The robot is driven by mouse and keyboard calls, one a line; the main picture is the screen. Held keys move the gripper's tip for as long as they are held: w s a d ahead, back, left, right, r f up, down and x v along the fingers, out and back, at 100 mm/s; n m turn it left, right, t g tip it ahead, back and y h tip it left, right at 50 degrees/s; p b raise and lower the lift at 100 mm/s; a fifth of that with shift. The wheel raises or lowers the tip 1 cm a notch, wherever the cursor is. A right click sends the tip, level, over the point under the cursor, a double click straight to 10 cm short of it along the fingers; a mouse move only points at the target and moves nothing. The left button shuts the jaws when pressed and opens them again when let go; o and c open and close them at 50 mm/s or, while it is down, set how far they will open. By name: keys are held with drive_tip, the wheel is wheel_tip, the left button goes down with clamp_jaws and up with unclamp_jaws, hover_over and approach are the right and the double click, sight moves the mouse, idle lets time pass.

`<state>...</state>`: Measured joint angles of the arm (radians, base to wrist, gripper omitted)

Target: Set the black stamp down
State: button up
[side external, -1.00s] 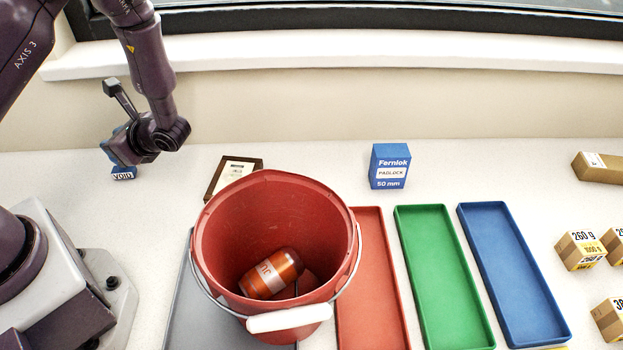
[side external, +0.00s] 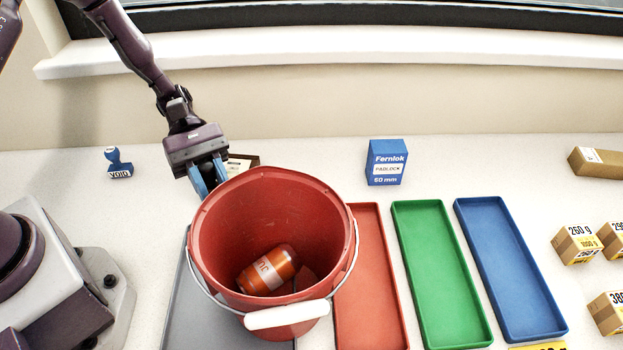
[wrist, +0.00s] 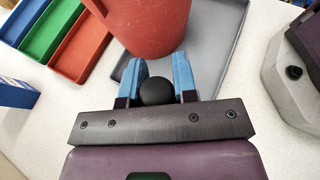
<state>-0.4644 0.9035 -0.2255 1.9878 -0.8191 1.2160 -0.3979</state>
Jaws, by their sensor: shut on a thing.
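My gripper (side external: 207,180) hangs just left of and behind the red bucket, fingers pointing down. In the wrist view its blue fingers (wrist: 159,72) are shut on a round black knob, the top of the black stamp (wrist: 157,92). A blue stamp marked VOID (side external: 118,163) stands on the table to the left of my gripper.
The red bucket (side external: 215,215), holding an orange can (side external: 267,270), stands on a grey tray (side external: 180,320). A dark framed block (side external: 243,161) is partly hidden behind my gripper. Red, green and blue trays, a blue padlock box (side external: 386,163) and several cartons lie to the right.

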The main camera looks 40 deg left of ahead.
drive_tip(key=w+d+r+n+t, duration=0.2)
drive_tip(key=w+r+n+t, duration=0.2)
drive_tip(key=w+n+t, duration=0.3)
drive_tip(key=shift+t, duration=0.5)
drive_tip(key=w+d+f, duration=0.1)
drive_tip(key=w+f, duration=0.2)
drive_tip(key=w, duration=0.2)
drive_tip(key=w+d+f, duration=0.1)
drive_tip(key=w+f, duration=0.2)
drive_tip(key=w, duration=0.2)
drive_tip(key=w+d+f, duration=0.1)
drive_tip(key=w+f, duration=0.2)
drive_tip(key=w, duration=0.1)
drive_tip(key=shift+w+f, duration=0.25)
drive_tip(key=shift+w, duration=0.15)
drive_tip(key=shift+w+f, duration=0.2)
drive_tip(key=shift+f, duration=1.55)
drive_tip(key=shift+f, duration=0.1)
drive_tip(key=o, duration=0.9)
